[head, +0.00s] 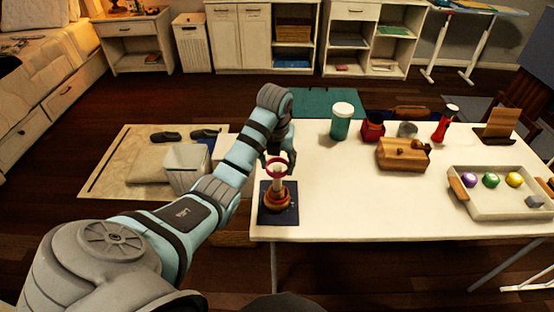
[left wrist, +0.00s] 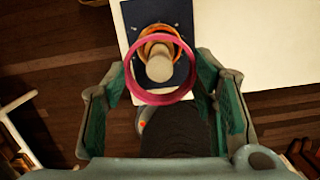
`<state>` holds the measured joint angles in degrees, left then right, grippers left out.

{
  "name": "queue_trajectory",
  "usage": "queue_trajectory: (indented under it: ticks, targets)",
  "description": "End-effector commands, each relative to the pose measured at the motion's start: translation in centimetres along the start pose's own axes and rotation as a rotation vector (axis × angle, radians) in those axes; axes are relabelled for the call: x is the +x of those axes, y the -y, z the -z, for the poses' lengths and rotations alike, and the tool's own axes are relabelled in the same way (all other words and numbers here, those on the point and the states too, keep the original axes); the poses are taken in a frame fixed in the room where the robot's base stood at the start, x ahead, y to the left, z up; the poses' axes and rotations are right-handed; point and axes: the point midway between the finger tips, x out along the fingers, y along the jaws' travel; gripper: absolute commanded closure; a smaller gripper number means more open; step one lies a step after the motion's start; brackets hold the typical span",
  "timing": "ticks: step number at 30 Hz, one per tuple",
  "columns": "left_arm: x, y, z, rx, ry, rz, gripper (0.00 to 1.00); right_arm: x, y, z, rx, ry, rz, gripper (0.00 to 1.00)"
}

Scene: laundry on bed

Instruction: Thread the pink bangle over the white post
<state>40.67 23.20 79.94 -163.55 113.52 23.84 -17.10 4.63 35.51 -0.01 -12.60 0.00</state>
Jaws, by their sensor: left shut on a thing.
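The pink bangle (head: 269,168) is held by my left gripper (head: 278,158) at the top of the white post (head: 278,185). In the left wrist view the bangle (left wrist: 160,99) lies between the two fingers, and the round post top (left wrist: 159,69) shows inside its outline. I cannot tell whether the post tip is through the bangle or just below it. The post stands upright on a dark blue base (head: 289,215) at the table's left end. Orange and brown rings (head: 277,203) sit around its foot. My right gripper is not in view.
On the white table (head: 330,205) stand a teal jar (head: 341,125), red containers, a wooden box (head: 403,156) and a tray (head: 500,212) with coloured balls. Table space right of the post is clear. A pale bin (head: 187,170) stands on the floor at left.

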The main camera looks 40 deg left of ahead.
Motion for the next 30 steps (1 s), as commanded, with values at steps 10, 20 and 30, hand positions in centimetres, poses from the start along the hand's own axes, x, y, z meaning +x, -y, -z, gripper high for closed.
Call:
queue_trajectory:
  ticks: [10, 20, 30]
  targets:
    - [1.7, -0.9, 0.4, -0.015, 0.001, -0.003, 0.66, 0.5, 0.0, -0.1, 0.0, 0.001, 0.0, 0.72]
    - [1.6, -0.9, 0.4, -0.015, 0.001, -0.003, 0.24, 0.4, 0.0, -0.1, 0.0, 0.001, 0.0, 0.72]
    - [1.7, -0.9, 0.4, -0.014, 0.001, -0.003, 0.24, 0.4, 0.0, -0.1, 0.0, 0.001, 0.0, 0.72]
